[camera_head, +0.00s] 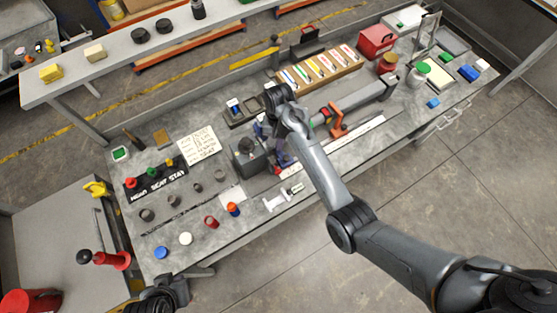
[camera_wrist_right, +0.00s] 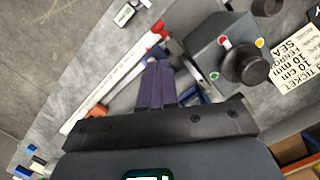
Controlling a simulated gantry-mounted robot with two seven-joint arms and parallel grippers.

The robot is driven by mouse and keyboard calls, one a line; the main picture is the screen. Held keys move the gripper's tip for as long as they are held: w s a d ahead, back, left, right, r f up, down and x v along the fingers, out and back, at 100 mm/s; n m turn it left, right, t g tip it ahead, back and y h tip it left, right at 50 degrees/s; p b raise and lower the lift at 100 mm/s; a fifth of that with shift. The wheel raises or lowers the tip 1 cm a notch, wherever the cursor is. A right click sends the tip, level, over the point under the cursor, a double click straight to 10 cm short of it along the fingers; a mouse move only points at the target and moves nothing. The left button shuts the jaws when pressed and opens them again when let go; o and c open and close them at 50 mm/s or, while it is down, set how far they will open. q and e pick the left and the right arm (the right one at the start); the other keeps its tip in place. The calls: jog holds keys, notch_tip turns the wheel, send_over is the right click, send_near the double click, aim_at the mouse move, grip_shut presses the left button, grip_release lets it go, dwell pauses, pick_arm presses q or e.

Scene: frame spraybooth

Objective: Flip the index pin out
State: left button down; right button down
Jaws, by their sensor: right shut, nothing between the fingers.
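A dark grey block (camera_head: 249,164) with a black round knob (camera_head: 246,146) sits near the middle of the bench. In the right wrist view the block (camera_wrist_right: 206,48) carries the knob (camera_wrist_right: 245,63) and red, yellow and green dots. I cannot tell which part is the index pin. My right gripper (camera_head: 279,151) is low beside the block, on its right in the head view. Its purple fingers (camera_wrist_right: 158,68) are together and empty; I cannot tell whether they touch the block. Part of my left gripper (camera_head: 168,294) shows at the bottom edge; its jaws are unclear.
An orange clamp-like part (camera_head: 337,122) and a long white-marked strip (camera_head: 357,137) lie right of the block. A written card (camera_head: 199,146) and a black labelled rack (camera_head: 154,183) lie left. Several small cups and caps stand at the front left.

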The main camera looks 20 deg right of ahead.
aim_at(277, 170)
jog(key=shift+f, duration=0.1)
pick_arm(q)
jog(key=shift+r+p, duration=0.6)
pick_arm(e)
notch_tip(277, 170, down, 10)
jog(key=s, duration=0.1)
jog(key=shift+s+a, duration=0.3)
jog(key=shift+a, duration=0.05)
